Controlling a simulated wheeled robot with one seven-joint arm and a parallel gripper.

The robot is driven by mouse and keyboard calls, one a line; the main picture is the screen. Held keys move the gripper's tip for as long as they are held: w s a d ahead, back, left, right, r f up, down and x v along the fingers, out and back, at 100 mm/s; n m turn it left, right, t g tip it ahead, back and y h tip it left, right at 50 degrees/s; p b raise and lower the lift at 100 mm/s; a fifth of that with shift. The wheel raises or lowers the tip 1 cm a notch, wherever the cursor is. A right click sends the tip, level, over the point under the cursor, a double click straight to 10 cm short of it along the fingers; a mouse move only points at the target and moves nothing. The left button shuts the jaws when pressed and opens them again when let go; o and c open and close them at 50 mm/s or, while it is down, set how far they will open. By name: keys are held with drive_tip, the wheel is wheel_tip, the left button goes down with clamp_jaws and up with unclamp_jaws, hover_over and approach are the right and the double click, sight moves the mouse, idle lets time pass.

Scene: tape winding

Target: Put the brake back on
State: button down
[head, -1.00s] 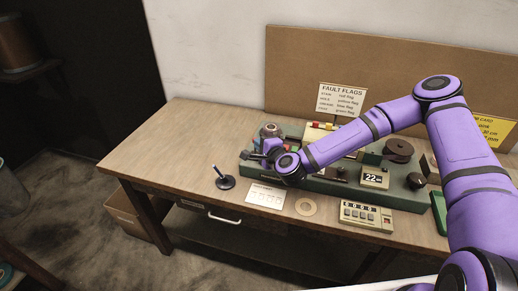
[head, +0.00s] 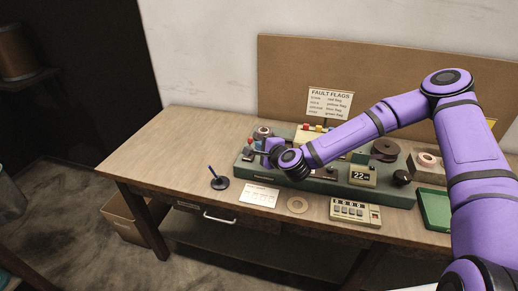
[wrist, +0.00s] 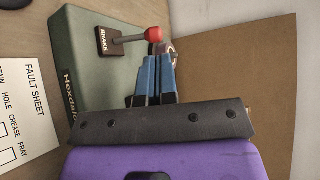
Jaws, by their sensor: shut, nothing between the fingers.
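The brake is a dark plate marked BRAKE (wrist: 107,41) at one end of the green machine, with a metal lever (wrist: 130,38) ending in a red knob (wrist: 153,34). In the head view the red knob (head: 250,140) stands up at the machine's left end. My gripper (head: 259,152) is over that end, just right of the knob. In the wrist view my gripper's blue fingers (wrist: 158,56) are closed together and empty, with their tips close beside the knob. I cannot tell whether they touch it.
The green machine (head: 230,169) carries a display reading 22 (head: 362,175) and a dark reel (head: 385,149). A fault sheet (head: 259,195), a tan ring (head: 298,205), a counter box (head: 355,212) and a blue pen in a stand (head: 219,181) lie in front. A green tray (head: 435,210) is at right.

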drive_tip(key=r+v, duration=0.1)
drive_tip(key=v, duration=0.7)
drive_tip(key=shift+d, duration=0.35)
drive_tip(key=s+d+r+n+g+h, duration=0.35)
drive_tip(key=s+d+r+n, duration=0.3)
drive_tip(key=r, duration=0.25)
drive_tip(key=s+d+r+n+g+h, duration=0.3)
drive_tip(key=s+d+r+n+g, duration=0.15)
drive_tip(key=d+r+n, duration=0.3)
drive_tip(key=s+d+r, duration=0.3)
drive_tip(key=s+r, duration=0.4)
drive_tip(key=s, duration=0.3)
drive_tip(key=s+d+r+n, duration=0.1)
drive_tip(key=s+d+r, duration=0.2)
drive_tip(key=s+r, duration=0.3)
drive_tip(key=s, duration=0.4)
drive_tip(key=shift+s+r+n, duration=0.25)
drive_tip(key=shift+r+n, duration=0.05)
drive_tip(key=shift+r, duration=0.1)
drive_tip(key=shift+d, duration=0.1)
